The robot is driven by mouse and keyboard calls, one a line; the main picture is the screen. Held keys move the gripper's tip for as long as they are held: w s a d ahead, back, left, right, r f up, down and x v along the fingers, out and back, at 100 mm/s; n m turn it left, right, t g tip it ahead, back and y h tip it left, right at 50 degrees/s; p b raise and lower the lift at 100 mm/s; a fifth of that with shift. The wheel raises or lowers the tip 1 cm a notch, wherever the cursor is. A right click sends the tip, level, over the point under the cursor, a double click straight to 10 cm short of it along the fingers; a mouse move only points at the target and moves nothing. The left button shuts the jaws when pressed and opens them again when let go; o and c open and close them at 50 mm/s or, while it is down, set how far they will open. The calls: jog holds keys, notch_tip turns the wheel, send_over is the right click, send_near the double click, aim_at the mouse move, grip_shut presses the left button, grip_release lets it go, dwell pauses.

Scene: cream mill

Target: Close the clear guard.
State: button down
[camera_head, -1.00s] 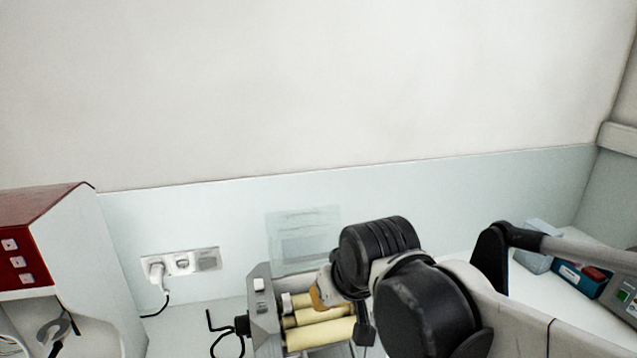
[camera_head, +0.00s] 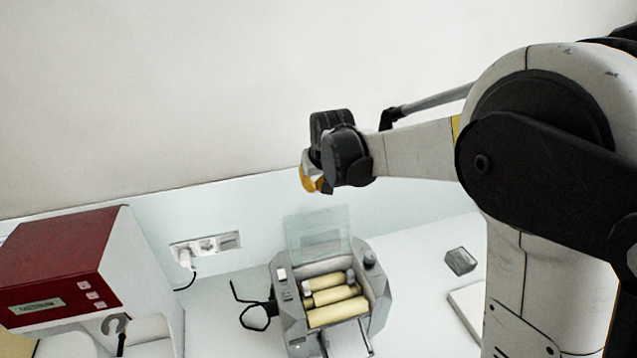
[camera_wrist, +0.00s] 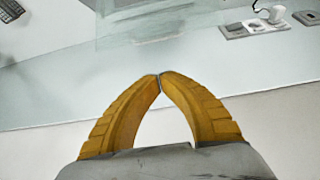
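The cream mill (camera_head: 290,312) stands on the counter, grey, with cream-coloured rollers (camera_head: 335,300) exposed on top. Its clear guard (camera_head: 318,230) stands up open at the back of the mill, in front of the wall. The guard also shows faintly at the top of the wrist view (camera_wrist: 150,18). My gripper (camera_head: 312,183) is raised above the guard in the head view, apart from it as far as I can tell. In the wrist view its two yellow fingers (camera_wrist: 160,77) meet at the tips, with nothing between them.
A red and white machine (camera_head: 65,262) stands at the left. A wall socket (camera_head: 205,245) with a plug is behind the mill. A black crank handle (camera_head: 252,300) sticks out at the mill's left. A small grey box (camera_head: 460,261) lies to its right on the counter.

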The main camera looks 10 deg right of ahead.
notch_tip(320, 180, down, 6)
jog(key=p, duration=0.2)
jog(key=shift+f, duration=0.25)
jog(key=shift+s+b, duration=0.15)
jog(key=shift+b, duration=0.15)
jog(key=shift+s+d+r+t+b, duration=0.15)
jog(key=shift+s+r+t+b, duration=0.15)
jog(key=shift+s+r+t, duration=0.1)
jog(key=shift+s, duration=0.1)
